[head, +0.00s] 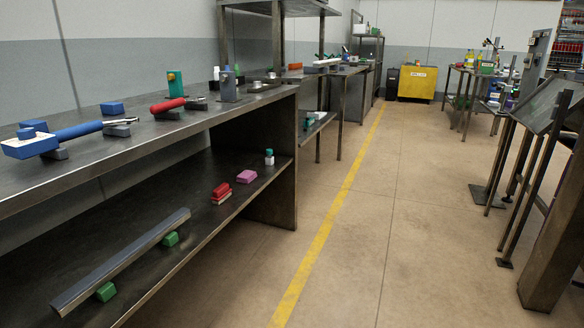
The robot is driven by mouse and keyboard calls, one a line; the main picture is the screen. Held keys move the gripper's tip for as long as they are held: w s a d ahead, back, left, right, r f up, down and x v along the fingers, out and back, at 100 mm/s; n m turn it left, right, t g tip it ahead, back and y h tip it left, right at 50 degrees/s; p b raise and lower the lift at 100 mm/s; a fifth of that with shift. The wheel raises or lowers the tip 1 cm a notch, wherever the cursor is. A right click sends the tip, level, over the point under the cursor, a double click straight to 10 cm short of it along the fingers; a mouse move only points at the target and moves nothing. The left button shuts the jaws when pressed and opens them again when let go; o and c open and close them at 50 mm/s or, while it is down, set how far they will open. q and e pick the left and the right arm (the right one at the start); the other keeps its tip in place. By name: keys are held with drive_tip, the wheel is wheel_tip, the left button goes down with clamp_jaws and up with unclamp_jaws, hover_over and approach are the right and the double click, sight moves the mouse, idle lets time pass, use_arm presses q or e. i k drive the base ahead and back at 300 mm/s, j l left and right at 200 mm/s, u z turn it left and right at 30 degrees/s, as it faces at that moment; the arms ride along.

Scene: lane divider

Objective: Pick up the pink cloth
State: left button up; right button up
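The pink cloth (246,176) is a small folded block lying on the lower shelf of the metal workbench at the left in the head view. It lies between a red and white item (221,192) and a small white and green bottle (269,157). Nothing covers it. Neither of my grippers shows in the head view.
The lower shelf (190,268) also bears a long metal bar (125,260) on green blocks. The bench top (75,172) above holds several tools and blocks. A bench side panel (270,205) stands right of the cloth. The floor (350,240) with its yellow line is clear.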

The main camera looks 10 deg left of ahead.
sight(246, 177)
drive_tip(key=i+u, duration=0.15)
drive_tip(key=i, duration=0.3)
drive_tip(key=i+l+u, duration=0.15)
drive_tip(key=i, duration=0.3)
drive_tip(key=i+l+u, duration=0.15)
drive_tip(key=i, duration=0.3)
